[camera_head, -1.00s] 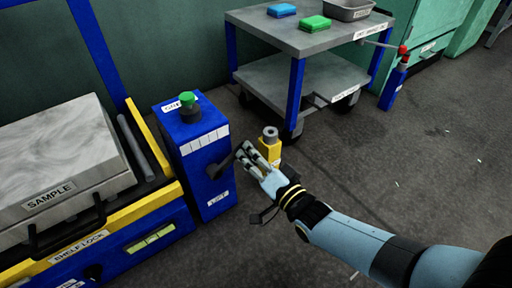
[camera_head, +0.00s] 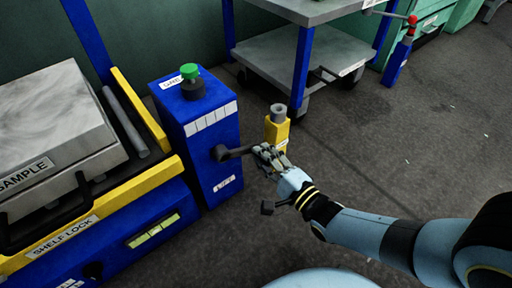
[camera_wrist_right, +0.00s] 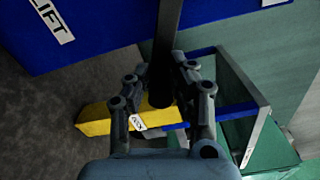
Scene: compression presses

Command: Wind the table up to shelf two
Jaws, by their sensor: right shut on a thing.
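The blue lift box (camera_head: 203,140) has a green knob (camera_head: 190,72) on top and a dark crank (camera_head: 232,153) on its front right side. The crank arm points right and slightly up from its hub. My right gripper (camera_head: 264,153) is shut on the crank's outer end. In the right wrist view its fingers (camera_wrist_right: 163,95) close around the dark handle (camera_wrist_right: 166,45). The table beside the box has a yellow edge (camera_head: 100,215) marked SHELF LOCK. A grey block marked SAMPLE (camera_head: 50,125) rests on it. My left gripper is out of view.
A yellow post (camera_head: 277,130) with a grey top stands just behind my right gripper. A grey cart (camera_head: 285,60) with blue legs is at the back. A blue post with a red-knobbed lever (camera_head: 398,55) is at back right. The right floor is clear.

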